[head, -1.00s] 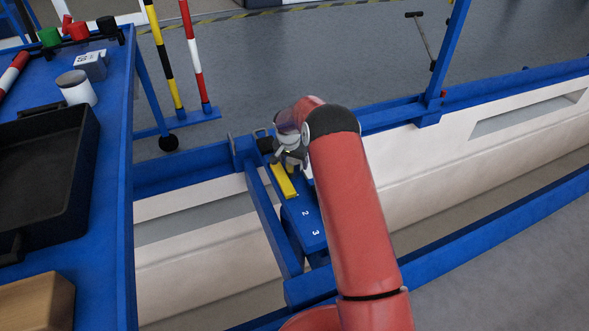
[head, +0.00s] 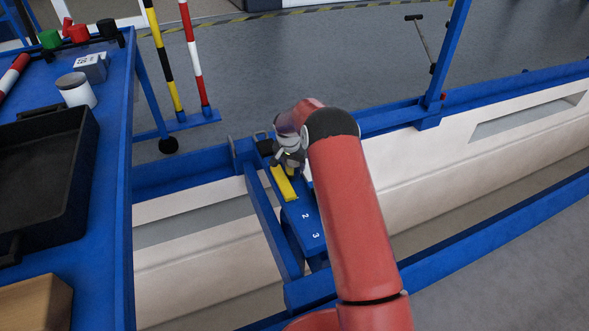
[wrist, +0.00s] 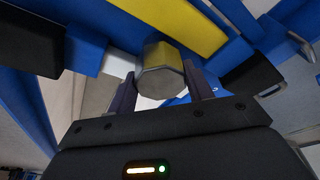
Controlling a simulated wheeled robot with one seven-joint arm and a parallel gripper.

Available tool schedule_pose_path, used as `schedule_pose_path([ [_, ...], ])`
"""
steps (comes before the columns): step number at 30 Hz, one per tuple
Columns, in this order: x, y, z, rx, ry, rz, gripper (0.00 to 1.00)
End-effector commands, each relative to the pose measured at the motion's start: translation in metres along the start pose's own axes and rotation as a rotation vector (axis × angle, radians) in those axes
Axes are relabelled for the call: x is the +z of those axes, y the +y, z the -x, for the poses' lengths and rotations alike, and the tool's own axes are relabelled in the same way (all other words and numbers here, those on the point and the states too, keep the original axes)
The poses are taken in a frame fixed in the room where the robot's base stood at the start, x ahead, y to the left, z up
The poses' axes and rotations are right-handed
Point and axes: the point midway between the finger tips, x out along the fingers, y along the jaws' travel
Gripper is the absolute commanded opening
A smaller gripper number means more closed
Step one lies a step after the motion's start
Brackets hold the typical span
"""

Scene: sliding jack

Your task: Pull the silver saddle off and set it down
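The silver saddle (wrist: 160,72) is a grey, many-sided block that sits between my two fingers in the wrist view. My gripper (wrist: 162,92) has a finger against each side of it, with no clear gap. In the head view my gripper (head: 288,160) is at the far end of the blue sliding jack (head: 303,215), above its yellow strip (head: 283,183). The saddle is mostly hidden there by my gripper and wrist. Whether its underside still touches the jack cannot be told.
At the left a blue bench (head: 113,150) carries a black tray (head: 88,150), a white jar (head: 76,90) and a wooden block (head: 38,303). Blue rails run beside the jack. Striped posts (head: 196,60) stand behind. The tray looks empty.

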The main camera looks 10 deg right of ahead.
Motion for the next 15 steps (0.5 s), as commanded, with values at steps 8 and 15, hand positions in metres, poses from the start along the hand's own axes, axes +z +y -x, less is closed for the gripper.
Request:
schedule_pose_path([
  [8, -0.001, -0.0003, 0.0014, -0.001, 0.002, 0.0, 0.2],
  [15, -0.0018, -0.0003, 0.0041, -0.001, 0.003, 0.0, 0.2],
])
